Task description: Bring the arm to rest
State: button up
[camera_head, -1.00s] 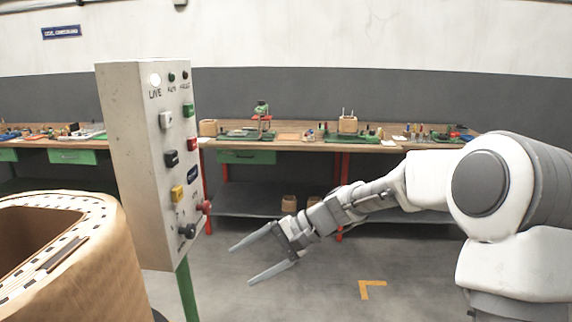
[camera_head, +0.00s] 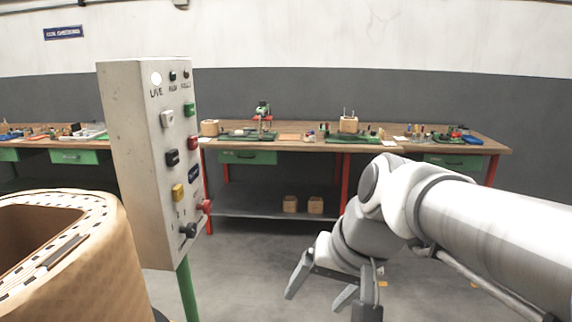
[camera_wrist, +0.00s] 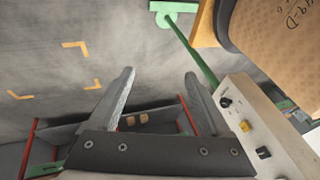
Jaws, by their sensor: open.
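My gripper (camera_head: 322,284) is open and empty at the lower middle of the head view, with its fingers pointing down over the floor. My arm (camera_head: 480,225) is bent and comes in from the right edge. In the wrist view my gripper's two fingers (camera_wrist: 158,95) stand well apart with nothing between them. The control box (camera_head: 150,160), on a green post, stands left of my gripper and apart from it. It also shows at the lower right of the wrist view (camera_wrist: 262,118).
A large wound coil (camera_head: 95,265) stands at the lower left. A long workbench (camera_head: 290,143) with tools and green drawers runs along the back wall. Two small coils (camera_head: 302,204) sit on its lower shelf. The floor (camera_head: 245,275) between post and gripper is clear.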

jog(key=s+d+n+t+h+p, duration=0.1)
jog(key=s+d+t+h, duration=0.15)
jog(key=s+d, duration=0.65)
notch_tip(320, 180, up, 15)
jog(key=w+p, duration=0.1)
jog(key=p, duration=1.4)
jog(key=shift+w+d+f+g+h+p, duration=0.15)
jog(key=shift+d+g+h+p, duration=0.05)
jog(key=shift+g+h+p, duration=0.15)
jog(key=c, duration=0.5)
jog(key=shift+d, duration=0.1)
